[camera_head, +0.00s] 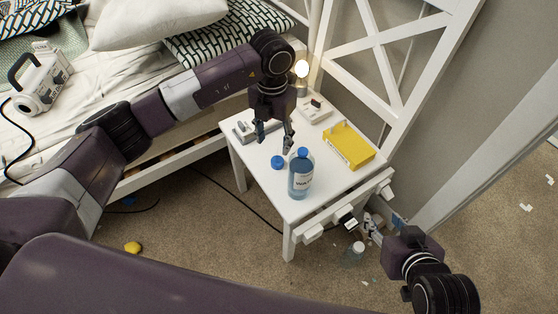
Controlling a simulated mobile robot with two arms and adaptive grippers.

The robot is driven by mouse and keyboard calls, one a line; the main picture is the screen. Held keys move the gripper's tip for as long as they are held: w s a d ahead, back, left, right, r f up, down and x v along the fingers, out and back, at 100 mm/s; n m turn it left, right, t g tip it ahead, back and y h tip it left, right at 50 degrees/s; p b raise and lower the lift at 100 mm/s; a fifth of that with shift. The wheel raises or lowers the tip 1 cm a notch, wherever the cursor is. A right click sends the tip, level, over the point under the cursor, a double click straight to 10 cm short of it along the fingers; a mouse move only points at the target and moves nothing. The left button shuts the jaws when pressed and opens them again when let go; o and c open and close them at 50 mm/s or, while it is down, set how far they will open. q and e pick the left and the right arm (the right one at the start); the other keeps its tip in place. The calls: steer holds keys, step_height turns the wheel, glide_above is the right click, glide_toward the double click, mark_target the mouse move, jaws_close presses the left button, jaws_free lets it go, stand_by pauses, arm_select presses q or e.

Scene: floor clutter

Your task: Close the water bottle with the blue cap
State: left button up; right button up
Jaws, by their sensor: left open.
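The water bottle (300,181) stands upright on the white bedside table (326,190). It is clear blue with a white label and a blue top; I cannot tell whether that top is a cap or the neck. A separate round blue cap (278,162) lies on the table just left of the bottle. My left gripper (274,140) is open and empty, pointing down above the table behind the cap and bottle, touching neither.
A yellow box (349,146) lies on the table right of the bottle. A grey object (243,131) and a lit lamp (301,70) are at the back. The drawer front (348,222) juts out. A clear bottle (354,254) and yellow item (133,248) are on the carpet.

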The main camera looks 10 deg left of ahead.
mark_target(277, 160)
arm_select(q)
steer(key=shift+d+f+b, duration=0.1)
steer(key=shift+f+b, duration=0.2)
steer(key=shift+f, duration=1.05)
arm_select(e)
steer(key=shift+w+a+r+t, duration=0.25)
steer(key=shift+w+r+t, duration=0.15)
steer(key=shift+w+r, duration=0.25)
steer(key=shift+w+a+r+t, duration=0.25)
steer(key=shift+w+r+t, duration=0.2)
steer(key=shift+w, duration=0.2)
steer(key=shift+y, duration=0.3)
arm_select(q)
steer(key=shift+f, duration=0.2)
steer(key=f, duration=0.1)
steer(key=f+b, duration=0.1)
steer(key=f, duration=0.2)
steer(key=shift+d+f+b, duration=0.35)
steer(key=shift+d+f, duration=0.05)
arm_select(e)
steer(key=w+a+r+t+y, duration=0.1)
steer(key=w+r+t, duration=0.3)
steer(key=r, duration=0.4)
steer(key=shift+w+a, duration=0.25)
steer(key=shift+a, duration=0.35)
steer(key=shift+r+t, duration=0.1)
steer(key=shift+t, duration=0.15)
arm_select(q)
steer(key=c, duration=0.8)
